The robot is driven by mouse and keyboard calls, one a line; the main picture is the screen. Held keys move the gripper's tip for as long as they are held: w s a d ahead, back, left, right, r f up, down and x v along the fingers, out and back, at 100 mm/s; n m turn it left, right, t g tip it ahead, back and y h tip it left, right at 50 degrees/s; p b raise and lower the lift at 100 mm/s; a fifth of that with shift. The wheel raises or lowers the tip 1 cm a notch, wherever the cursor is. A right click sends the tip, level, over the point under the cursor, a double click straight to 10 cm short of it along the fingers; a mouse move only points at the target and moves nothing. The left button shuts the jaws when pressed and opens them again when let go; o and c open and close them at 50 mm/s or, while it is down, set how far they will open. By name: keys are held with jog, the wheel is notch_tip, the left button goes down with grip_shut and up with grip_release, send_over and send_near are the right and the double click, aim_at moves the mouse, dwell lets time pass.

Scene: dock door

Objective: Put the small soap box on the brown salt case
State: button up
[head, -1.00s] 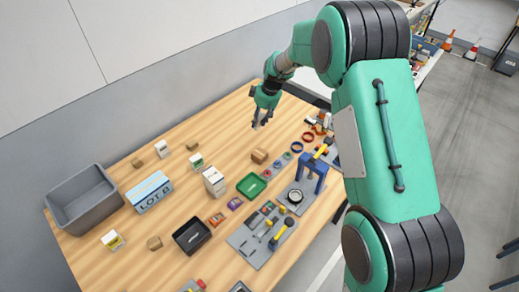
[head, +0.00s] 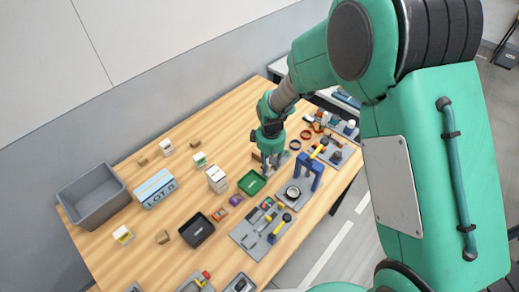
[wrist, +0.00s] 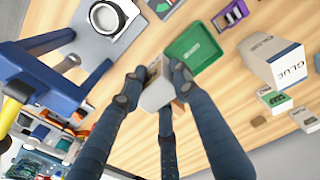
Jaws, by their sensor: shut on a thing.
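My gripper (head: 267,166) is low over the table in the head view, just right of the green tray. In the wrist view my gripper (wrist: 156,88) is shut on a small pale grey-white box (wrist: 156,95), likely the soap box. Its label is not readable. A brown box (head: 256,156), likely the salt case, shows partly behind my gripper in the head view. The rest of it is hidden by the fingers. In the wrist view the held box and fingers cover the spot below, so I cannot tell whether the two boxes touch.
A green tray (head: 252,182) lies close to my gripper, and also shows in the wrist view (wrist: 193,46). A blue arch stand (head: 309,172) stands to the right. A white GLUE box (head: 217,178), black tray (head: 197,229) and grey bin (head: 93,195) are left.

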jog(key=shift+s, duration=0.25)
send_over(258, 151)
jog(key=shift+s+d+f, duration=0.1)
jog(key=shift+f, duration=0.65)
jog(key=shift+f, duration=0.1)
dwell(0.4)
jog(key=shift+f+b, duration=0.35)
jog(key=shift+f, duration=1.25)
jog(key=shift+f, duration=0.1)
